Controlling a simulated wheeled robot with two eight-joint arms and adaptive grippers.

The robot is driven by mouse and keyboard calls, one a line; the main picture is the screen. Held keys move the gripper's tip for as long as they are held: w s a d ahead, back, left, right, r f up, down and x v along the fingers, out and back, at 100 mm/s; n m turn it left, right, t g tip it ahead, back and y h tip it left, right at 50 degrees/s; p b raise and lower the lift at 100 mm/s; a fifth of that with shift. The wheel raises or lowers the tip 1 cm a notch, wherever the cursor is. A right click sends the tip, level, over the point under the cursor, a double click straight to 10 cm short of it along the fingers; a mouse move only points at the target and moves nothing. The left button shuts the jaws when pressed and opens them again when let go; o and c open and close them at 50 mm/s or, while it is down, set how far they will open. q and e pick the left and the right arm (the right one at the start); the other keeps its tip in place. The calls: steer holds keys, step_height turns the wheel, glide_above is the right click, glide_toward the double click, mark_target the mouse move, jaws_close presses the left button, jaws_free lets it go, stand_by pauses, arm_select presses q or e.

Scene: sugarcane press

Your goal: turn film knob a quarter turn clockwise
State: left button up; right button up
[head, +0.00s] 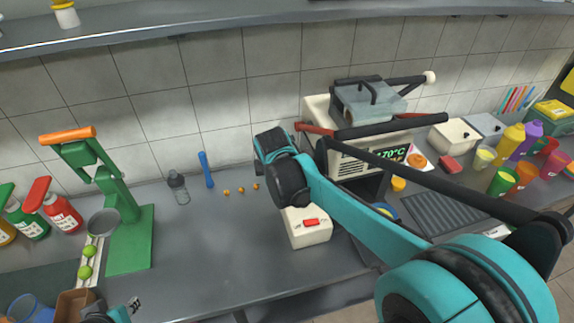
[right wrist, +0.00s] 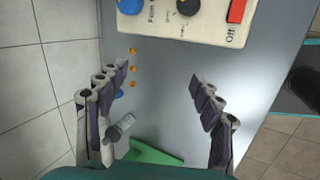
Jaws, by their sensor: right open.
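The film knob is probably the blue knob (right wrist: 131,6) beside the partly cut-off "Film" lettering on a cream control box (right wrist: 205,28), at the top of the right wrist view. A black knob (right wrist: 188,7) and a red switch (right wrist: 236,11) sit beside it. In the head view the box (head: 309,238) shows its red switch, but my right arm hides the knobs. My right gripper (right wrist: 161,74) is open and empty, its fingers apart from the box. Part of my left arm shows at the bottom left of the head view; its fingers cannot be made out.
A green press (head: 128,235), a grey bottle (head: 178,187), a blue stick (head: 206,170) and small orange balls (head: 241,189) stand left of the box. A heated machine (head: 330,115) with a temperature display stands behind. Cups and bottles crowd the right.

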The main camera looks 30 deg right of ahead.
steer(key=w+d+f+n+g+h+p, duration=0.1)
steer(key=w+d+f+n+p, duration=0.15)
steer(key=w+d+n, duration=0.25)
steer(key=w+d+f+n+g+p, duration=0.1)
steer(key=w+d+f+n, duration=0.2)
steer(key=w+d+n, duration=0.15)
steer(key=shift+n, duration=0.65)
steer(key=x, duration=0.3)
steer(key=b+x, duration=0.1)
steer(key=x, duration=0.2)
steer(key=w+b+x, duration=0.1)
steer(key=x, duration=0.2)
steer(key=shift+d+r, duration=0.15)
steer(key=shift+d, duration=0.2)
steer(key=c, duration=1.2)
